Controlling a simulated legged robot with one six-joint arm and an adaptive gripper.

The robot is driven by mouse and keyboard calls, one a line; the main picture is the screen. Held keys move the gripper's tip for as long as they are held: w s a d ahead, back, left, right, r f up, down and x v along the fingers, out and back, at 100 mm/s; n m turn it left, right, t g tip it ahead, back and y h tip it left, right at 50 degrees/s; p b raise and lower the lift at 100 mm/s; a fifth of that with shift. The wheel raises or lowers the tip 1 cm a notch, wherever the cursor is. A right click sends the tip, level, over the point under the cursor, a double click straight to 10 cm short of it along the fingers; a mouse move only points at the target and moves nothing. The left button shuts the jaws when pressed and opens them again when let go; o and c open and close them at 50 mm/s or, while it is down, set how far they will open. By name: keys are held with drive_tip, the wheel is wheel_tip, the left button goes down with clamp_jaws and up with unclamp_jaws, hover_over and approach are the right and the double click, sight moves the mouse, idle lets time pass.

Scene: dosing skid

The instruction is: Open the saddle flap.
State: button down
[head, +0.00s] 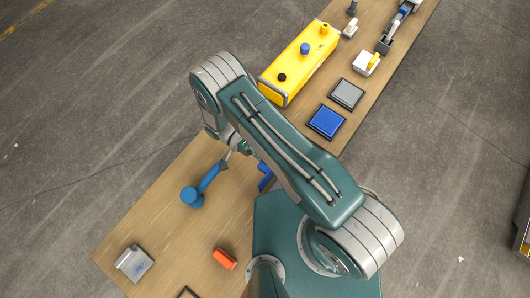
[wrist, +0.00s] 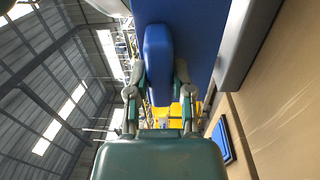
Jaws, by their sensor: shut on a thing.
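My gripper (wrist: 157,75) is shut on a rounded blue bar (wrist: 157,45) in the wrist view, with one finger on each side of it. A wide flat blue panel (wrist: 195,30) is directly behind the bar; I cannot tell for sure that these are the saddle flap. In the head view a blue piece (head: 265,178) shows at the edge of my arm, mostly hidden by it. A blue bar with a round end (head: 193,196) lies left of my arm, near the wrist. My fingers are not clear in the head view.
A wooden bench (head: 170,215) runs diagonally. A yellow box with knobs (head: 300,62), a blue pad (head: 326,121) and a grey pad (head: 346,94) are towards its far end. An orange block (head: 224,258) and a grey-white block (head: 134,263) are at the near end.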

drive_tip(key=shift+s+f, duration=0.1)
drive_tip(key=shift+f, duration=0.05)
drive_tip(key=c, duration=0.5)
unclamp_jaws()
wheel_tip(320, 180, up, 9)
drive_tip(key=shift+r, duration=0.1)
drive_tip(key=shift+a+r, duration=0.35)
drive_tip(key=shift+r, duration=0.1)
drive_tip(key=shift+d, duration=0.45)
drive_tip(key=shift+a, duration=0.15)
